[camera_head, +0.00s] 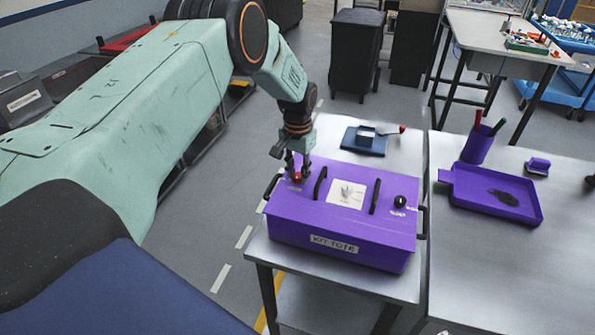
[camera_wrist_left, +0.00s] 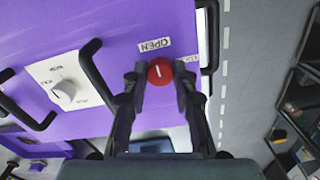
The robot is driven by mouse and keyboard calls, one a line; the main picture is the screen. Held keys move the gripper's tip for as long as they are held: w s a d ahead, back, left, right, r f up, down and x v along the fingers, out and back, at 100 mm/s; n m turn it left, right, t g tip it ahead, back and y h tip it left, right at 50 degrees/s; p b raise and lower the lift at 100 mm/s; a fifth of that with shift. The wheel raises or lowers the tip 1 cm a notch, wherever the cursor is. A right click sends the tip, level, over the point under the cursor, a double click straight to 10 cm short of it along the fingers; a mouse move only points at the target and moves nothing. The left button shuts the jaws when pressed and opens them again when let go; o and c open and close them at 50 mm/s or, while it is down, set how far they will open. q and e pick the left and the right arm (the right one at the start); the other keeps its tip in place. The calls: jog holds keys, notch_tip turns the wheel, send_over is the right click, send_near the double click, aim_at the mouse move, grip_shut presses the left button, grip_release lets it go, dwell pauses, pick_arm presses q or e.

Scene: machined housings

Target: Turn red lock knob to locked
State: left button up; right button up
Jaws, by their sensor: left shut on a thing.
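The red lock knob (camera_head: 297,177) sits on the left part of the lid of a purple box (camera_head: 330,226) labelled KIT TOTE. In the wrist view the left gripper's fingers (camera_wrist_left: 160,78) are shut on the knob, one on each side. Part of a second label shows behind a finger. My right gripper is in neither view.
The lid also has two black handles, a white dial plate (camera_head: 347,193) and a black knob (camera_head: 400,201). A dark blue block (camera_head: 365,142) lies behind the box. On the right table are a purple tray (camera_head: 525,213) and a pen cup (camera_head: 477,149).

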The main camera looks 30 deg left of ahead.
pick_arm(q)
jog(key=shift+s, duration=0.15)
grip_shut()
jog(key=shift+f+m+b, duration=0.1)
jog(key=shift+m+b, duration=0.2)
jog(key=shift+m, duration=0.2)
jog(key=m+b, duration=0.1)
jog(key=m, duration=0.2)
jog(key=shift+b, duration=0.3)
jog(key=m+b, duration=0.1)
jog(key=m, duration=0.2)
jog(key=shift+m, duration=0.3)
jog(key=m+b, duration=0.1)
jog(key=m, duration=0.3)
jog(key=shift+m, duration=0.3)
jog(key=m+b, duration=0.1)
jog(key=m, duration=0.4)
jog(key=shift+m, duration=0.3)
